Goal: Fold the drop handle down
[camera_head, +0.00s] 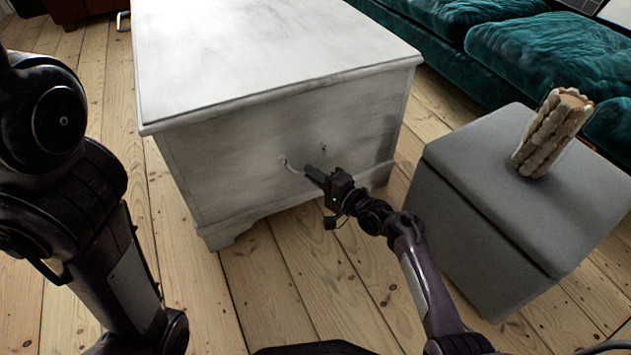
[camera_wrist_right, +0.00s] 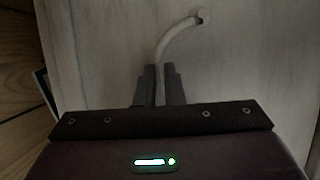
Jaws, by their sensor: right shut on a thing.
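A white wooden chest (camera_head: 250,150) stands on the floorboards. Its drop handle (camera_head: 291,167) is a thin curved bar on the side facing me. In the right wrist view the handle (camera_wrist_right: 172,38) runs from a round mount at the upper right down to my fingertips. My right gripper (camera_head: 310,172) is shut on the handle near its left part; the fingers (camera_wrist_right: 158,85) in the wrist view are close together around it. The gripper hides part of the handle. The left arm shows at the left, but its gripper is outside the view.
A grey upholstered ottoman (camera_head: 500,190) stands close to the right of my right arm, with a pale rough cylindrical object (camera_head: 552,133) on it. A teal sofa (camera_head: 545,50) is behind. Bare floorboards (camera_head: 265,290) lie in front of the chest.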

